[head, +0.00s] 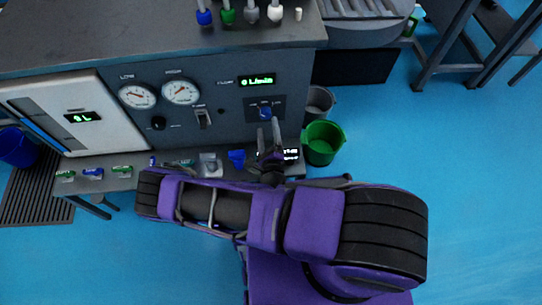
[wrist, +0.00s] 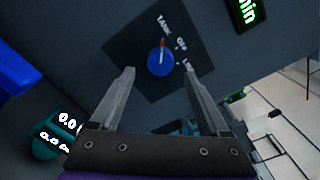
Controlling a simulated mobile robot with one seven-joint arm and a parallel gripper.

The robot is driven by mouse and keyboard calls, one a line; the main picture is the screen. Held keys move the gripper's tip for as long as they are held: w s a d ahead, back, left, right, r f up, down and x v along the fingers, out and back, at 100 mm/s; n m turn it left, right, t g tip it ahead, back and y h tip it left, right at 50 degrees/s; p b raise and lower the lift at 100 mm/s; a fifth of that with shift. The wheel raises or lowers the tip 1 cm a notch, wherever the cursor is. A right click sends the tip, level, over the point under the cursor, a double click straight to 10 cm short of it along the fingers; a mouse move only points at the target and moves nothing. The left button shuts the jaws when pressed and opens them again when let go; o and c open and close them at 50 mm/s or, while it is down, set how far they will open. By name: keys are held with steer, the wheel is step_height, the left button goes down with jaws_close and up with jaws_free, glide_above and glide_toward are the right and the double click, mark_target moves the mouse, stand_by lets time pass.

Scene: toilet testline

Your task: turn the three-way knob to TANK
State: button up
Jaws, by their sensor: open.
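The three-way knob (wrist: 160,64) is round and blue, on a dark square plate with the labels TANK, OFF and LINE. In the wrist view its red-and-white pointer mark points up at the TANK label (wrist: 164,25). The knob also shows small and blue on the panel in the head view (head: 265,112). My gripper (wrist: 160,73) is open, one finger on each side of the knob, with a clear gap to it on both sides. In the head view my gripper (head: 269,130) is just below the knob, its fingers pointing up at the panel.
A green-lit display (head: 257,80) is above the knob. Gauges (head: 180,92) and a switch (head: 203,118) are to its left. A shelf with blue and green parts (head: 92,174) runs below the panel. A green bucket (head: 322,145) stands to the right of my gripper.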

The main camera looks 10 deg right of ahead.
steer(key=s, duration=1.3)
steer(key=shift+p, duration=0.35)
steer(key=shift+s, duration=0.1)
